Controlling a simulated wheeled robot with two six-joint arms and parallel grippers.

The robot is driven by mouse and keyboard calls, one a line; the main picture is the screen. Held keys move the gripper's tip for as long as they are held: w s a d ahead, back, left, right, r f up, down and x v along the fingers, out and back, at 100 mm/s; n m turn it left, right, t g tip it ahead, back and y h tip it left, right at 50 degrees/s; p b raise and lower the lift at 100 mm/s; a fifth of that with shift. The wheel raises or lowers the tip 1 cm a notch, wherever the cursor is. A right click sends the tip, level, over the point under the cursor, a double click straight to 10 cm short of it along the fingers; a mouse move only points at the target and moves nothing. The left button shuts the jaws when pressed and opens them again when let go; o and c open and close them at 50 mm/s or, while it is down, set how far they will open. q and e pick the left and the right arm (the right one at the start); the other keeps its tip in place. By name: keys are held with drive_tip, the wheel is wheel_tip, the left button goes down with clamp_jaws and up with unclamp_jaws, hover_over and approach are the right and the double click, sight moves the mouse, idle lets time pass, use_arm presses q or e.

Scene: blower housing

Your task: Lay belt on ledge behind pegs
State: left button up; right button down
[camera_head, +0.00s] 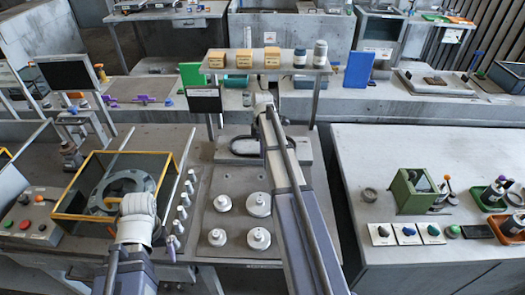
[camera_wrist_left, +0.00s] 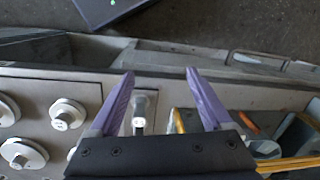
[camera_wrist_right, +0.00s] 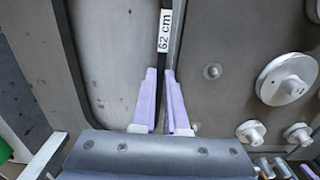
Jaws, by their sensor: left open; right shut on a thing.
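The black belt shows in the head view as a flattened loop (camera_head: 240,156) at the pale ledge (camera_head: 305,150) behind the plate. In the right wrist view a dark belt strand (camera_wrist_right: 162,62) with a white "62 cm" label runs straight away from my right gripper (camera_wrist_right: 160,72), which is shut on it. The right arm covers part of the loop in the head view; I cannot tell whether the belt rests on the ledge. Several round pale pegs (camera_head: 258,205) stand on the plate in front. My left gripper (camera_wrist_left: 160,72) is open and empty, near the row of small knobs (camera_wrist_left: 141,112).
A yellow-edged box (camera_head: 72,200) with a grey ring housing (camera_head: 125,187) stands left, close to my left arm. A shelf (camera_head: 265,70) with yellow blocks stands above the ledge.

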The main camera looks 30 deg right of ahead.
drive_tip(key=c, duration=0.9)
unclamp_jaws()
drive_tip(key=shift+o, duration=0.2)
drive_tip(key=shift+r, duration=0.2)
drive_tip(key=shift+r+p, duration=1.15)
drive_tip(key=shift+p, duration=0.15)
wheel_tip(320, 180, up, 5)
drive_tip(key=p, duration=0.5)
